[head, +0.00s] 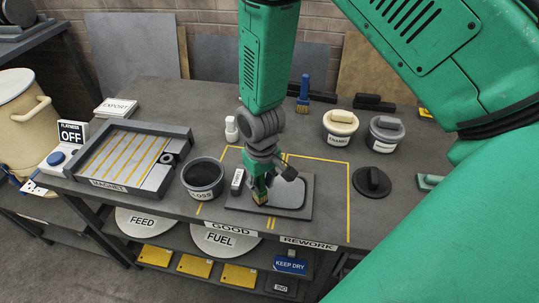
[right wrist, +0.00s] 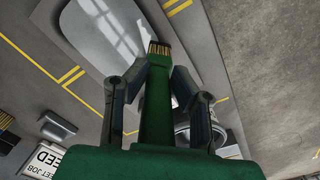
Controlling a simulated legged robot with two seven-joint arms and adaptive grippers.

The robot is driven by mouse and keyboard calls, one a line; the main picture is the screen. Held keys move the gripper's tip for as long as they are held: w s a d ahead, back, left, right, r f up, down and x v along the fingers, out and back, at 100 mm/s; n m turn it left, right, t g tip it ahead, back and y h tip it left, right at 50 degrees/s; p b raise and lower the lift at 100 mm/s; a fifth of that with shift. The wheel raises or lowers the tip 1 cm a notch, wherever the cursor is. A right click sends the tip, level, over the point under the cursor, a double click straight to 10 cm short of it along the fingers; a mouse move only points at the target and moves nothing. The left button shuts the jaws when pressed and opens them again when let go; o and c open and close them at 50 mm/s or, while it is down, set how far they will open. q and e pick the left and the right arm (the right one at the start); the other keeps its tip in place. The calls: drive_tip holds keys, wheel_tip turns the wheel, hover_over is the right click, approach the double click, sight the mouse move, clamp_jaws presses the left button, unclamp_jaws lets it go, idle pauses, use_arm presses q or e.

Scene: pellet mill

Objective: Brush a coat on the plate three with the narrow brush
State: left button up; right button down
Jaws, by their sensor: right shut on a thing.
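My right gripper (head: 262,168) is shut on the green handle of a narrow brush (head: 260,194) and points down over the worktable. In the right wrist view, the brush (right wrist: 157,105) stands between the fingers of the gripper (right wrist: 157,90), with its bristles beyond them. A light grey, round-cornered plate (head: 287,193) lies on a darker flat pad (head: 303,211). The bristles are at the plate's left side; whether they touch is unclear. The plate (right wrist: 95,30) looks smooth and shiny in the wrist view. I cannot read a number on it. My left gripper is not in view.
A dark open pot (head: 203,178) labelled like "LOSS" stands left of the pad. A magnet tray (head: 122,187) is further left. Behind right are a cream enamel pot (head: 341,127), a grey pot (head: 384,134) and a blue brush (head: 304,88). A dark round lid (head: 371,182) lies right.

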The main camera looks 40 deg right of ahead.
drive_tip(key=shift+w+a, duration=0.3)
idle(0.4)
drive_tip(key=shift+r, duration=3.5)
drive_tip(key=shift+s+f, duration=0.1)
